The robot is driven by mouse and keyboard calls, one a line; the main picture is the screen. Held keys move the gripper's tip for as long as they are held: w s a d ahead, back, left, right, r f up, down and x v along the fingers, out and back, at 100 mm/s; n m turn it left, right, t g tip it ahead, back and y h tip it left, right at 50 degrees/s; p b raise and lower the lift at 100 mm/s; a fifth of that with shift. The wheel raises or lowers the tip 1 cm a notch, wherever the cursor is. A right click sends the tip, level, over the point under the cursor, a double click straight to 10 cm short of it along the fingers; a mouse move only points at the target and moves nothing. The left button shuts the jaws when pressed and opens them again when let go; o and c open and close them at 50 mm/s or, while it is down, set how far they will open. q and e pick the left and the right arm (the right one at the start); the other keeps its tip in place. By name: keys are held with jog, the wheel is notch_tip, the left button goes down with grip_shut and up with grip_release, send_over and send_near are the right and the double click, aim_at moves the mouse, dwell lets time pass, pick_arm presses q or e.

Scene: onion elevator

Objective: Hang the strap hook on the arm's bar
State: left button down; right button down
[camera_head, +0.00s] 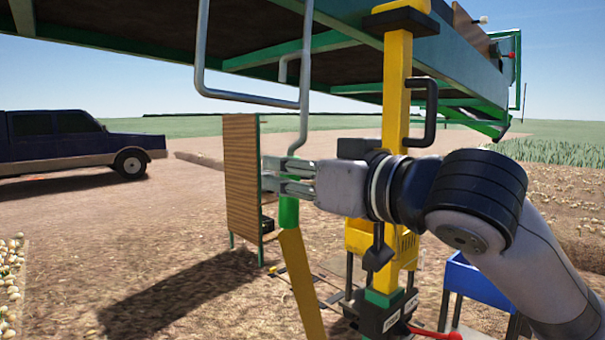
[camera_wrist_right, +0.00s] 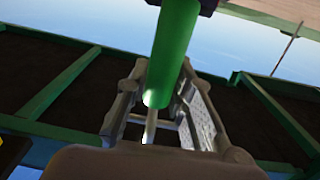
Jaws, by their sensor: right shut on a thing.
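My right gripper (camera_head: 285,178) is shut around the green grip of the strap hook (camera_head: 289,213) in the head view. The hook's metal stem rises from the grip, and its bent end (camera_head: 282,70) curls to the left and points down. A yellow strap (camera_head: 302,285) hangs below the grip. The arm's grey bar (camera_head: 245,97) is a bent rod under the elevator. The hook's tip appears just above the bar's lower run; I cannot tell whether they touch. The right wrist view shows the green grip (camera_wrist_right: 174,50) between the fingers. My left gripper is not in view.
The green-framed elevator (camera_head: 330,42) spans overhead. A yellow post (camera_head: 396,85) with a black handle (camera_head: 430,112) stands behind my right wrist. A brown panel (camera_head: 241,175) stands left of the gripper. A blue bin (camera_head: 480,282) is lower right. A dark truck is far left.

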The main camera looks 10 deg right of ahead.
jog(key=shift+w+a+f+b, duration=0.65)
jog(key=shift+w+f, duration=0.2)
jog(key=shift+f, duration=0.15)
jog(key=shift+w+a+f+b, duration=0.5)
jog(key=shift+w+a+f, duration=0.1)
jog(key=shift+w+f, duration=0.3)
jog(key=c, duration=1.3)
grip_release()
jog(key=shift+f, duration=0.1)
jog(key=shift+s+d, duration=0.1)
jog(key=shift+s, duration=0.05)
